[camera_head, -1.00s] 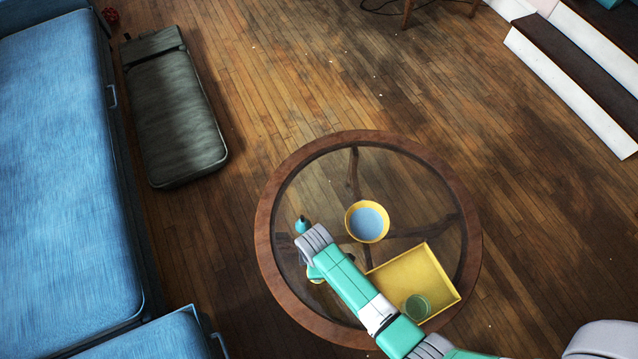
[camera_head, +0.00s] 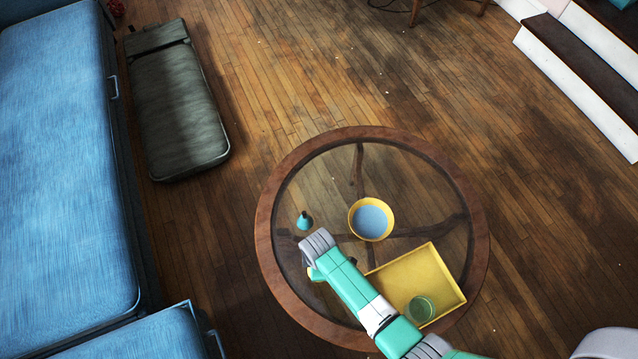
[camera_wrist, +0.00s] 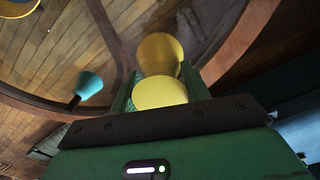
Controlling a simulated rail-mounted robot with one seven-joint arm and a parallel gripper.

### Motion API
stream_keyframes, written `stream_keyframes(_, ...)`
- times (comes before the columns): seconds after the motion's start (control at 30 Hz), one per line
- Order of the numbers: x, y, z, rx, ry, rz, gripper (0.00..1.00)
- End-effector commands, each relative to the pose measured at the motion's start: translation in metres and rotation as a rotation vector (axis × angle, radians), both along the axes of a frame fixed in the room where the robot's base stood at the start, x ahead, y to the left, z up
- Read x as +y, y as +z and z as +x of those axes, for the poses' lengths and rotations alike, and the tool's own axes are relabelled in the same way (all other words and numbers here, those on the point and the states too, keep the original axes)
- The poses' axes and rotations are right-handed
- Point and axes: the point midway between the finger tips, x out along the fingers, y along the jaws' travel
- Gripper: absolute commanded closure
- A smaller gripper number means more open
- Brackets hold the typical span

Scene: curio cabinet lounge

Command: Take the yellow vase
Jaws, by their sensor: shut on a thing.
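The yellow vase (camera_wrist: 160,52) is in the wrist view, between the two green fingers of my gripper (camera_wrist: 160,88). It shows as two rounded yellow parts, one beyond the other. My gripper is shut on it. In the head view my gripper (camera_head: 313,272) is over the left part of the round glass table (camera_head: 272,240), and my arm hides most or all of the vase there. I cannot tell whether the vase touches the table.
A small teal vase (camera_head: 304,222) stands close by, beyond my gripper. A yellow bowl (camera_head: 391,216) with a blue inside is to the right. A yellow tray (camera_head: 400,275) holds a green cup (camera_head: 420,309). A blue sofa (camera_head: 60,170) lies left. The table's far part is clear.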

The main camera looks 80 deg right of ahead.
Motion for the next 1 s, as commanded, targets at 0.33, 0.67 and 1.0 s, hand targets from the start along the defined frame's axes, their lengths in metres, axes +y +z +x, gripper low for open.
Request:
stream_keyframes(0.33, 0.0, 0.006, 0.0, -0.001, 0.0, -0.001, 0.97)
stream_keyframes(0.67, 0.015, 0.04, 0.007, 0.001, 0.005, 0.001, 0.97)
stream_keyframes(1.0, 0.1, 0.049, 0.046, 0.0, 0.008, 0.0, 0.97)
